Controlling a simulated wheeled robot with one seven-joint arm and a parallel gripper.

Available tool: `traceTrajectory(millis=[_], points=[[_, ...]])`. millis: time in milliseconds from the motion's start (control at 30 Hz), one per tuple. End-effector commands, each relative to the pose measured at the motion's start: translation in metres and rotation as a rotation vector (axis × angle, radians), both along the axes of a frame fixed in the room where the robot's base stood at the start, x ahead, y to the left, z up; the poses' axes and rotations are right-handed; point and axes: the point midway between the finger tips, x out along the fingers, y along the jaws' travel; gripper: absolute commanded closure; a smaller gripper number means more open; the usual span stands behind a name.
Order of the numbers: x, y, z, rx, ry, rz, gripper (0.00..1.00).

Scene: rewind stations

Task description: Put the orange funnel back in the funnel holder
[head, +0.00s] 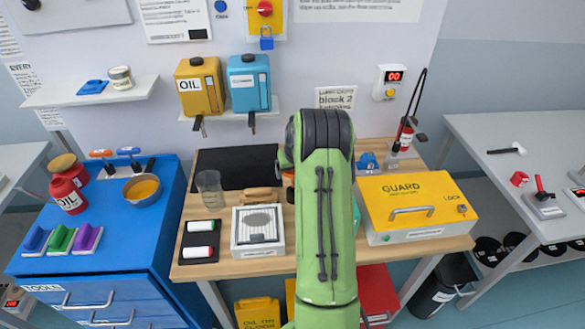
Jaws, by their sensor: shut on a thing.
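My green arm (326,220) stands in front of the middle of the wooden workbench (210,268) in the head view. My gripper is hidden behind the arm, so its fingers and anything between them do not show. A small orange patch (288,178) shows just left of the arm, above the bench. It may be part of the orange funnel, but too little shows to tell. I cannot make out the funnel holder; the arm covers the middle of the bench.
A glass (209,187), a white boxed device (258,231) and a marker tray (199,252) stand left of my arm. A yellow guard box (417,205) stands right. Yellow (200,87) and blue (249,83) canisters sit on the shelf above. A blue tool cabinet (130,225) is left.

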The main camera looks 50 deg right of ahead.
Motion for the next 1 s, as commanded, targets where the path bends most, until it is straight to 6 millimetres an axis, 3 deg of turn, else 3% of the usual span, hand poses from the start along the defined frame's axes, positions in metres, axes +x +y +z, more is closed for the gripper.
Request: traceTrajectory(millis=[1000], points=[[-0.0019, 0.0009, -0.005, -0.001, -0.001, 0.0, 0.47]])
